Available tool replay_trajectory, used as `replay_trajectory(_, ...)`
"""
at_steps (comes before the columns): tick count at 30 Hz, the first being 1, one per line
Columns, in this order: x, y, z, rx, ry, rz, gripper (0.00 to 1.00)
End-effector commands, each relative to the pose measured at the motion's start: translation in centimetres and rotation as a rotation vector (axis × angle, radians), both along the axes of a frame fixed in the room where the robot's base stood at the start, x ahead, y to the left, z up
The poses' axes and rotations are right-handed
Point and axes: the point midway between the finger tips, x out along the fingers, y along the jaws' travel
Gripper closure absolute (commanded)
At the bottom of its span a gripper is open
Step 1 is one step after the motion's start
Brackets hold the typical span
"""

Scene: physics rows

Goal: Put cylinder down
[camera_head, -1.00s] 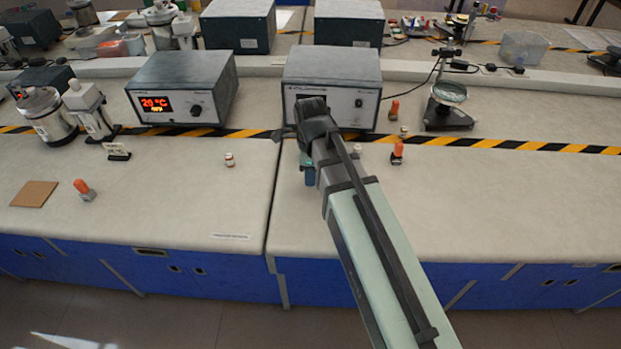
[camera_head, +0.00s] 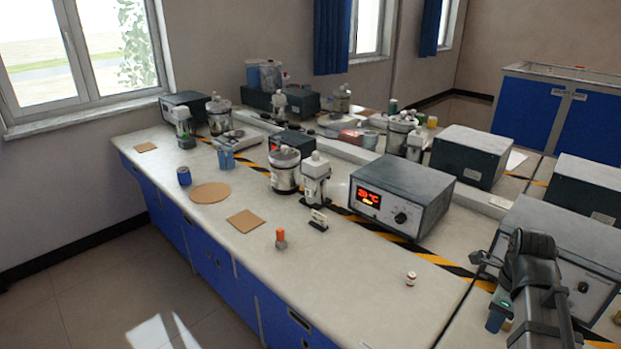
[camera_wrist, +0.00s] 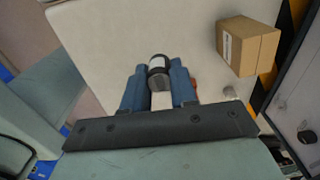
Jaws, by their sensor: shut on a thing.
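My gripper (camera_wrist: 158,70) shows in the wrist view with its blue fingers on either side of a small cylinder (camera_wrist: 158,65). The cylinder has a pale side and dark bands, and its lower part is hidden between the fingers. The gripper is shut on it. In the head view my gripper (camera_head: 497,315) is at the lower right, above the bench (camera_head: 340,290) and in front of a grey-topped instrument box. The held cylinder cannot be made out there. I cannot tell how high the cylinder is above the bench.
A brown box (camera_wrist: 248,48) is right of my gripper in the wrist view. On the bench are a small white bottle (camera_head: 411,278), an orange-topped piece (camera_head: 281,238), a square board (camera_head: 245,221), a round board (camera_head: 210,193) and a blue cylinder (camera_head: 184,176). Bare surface lies around the bottle.

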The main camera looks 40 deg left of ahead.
Motion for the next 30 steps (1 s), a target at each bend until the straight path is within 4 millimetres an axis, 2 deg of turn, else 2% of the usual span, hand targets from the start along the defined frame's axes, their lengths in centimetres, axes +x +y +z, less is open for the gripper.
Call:
replay_trajectory(11,-4.1,9.0,-0.1,-0.001,0.003,0.169,1.00)
replay_trajectory(21,-8.8,17.5,-0.1,-0.004,0.007,0.332,1.00)
replay_trajectory(30,-12.6,23.5,0.0,-0.006,0.008,0.467,1.00)
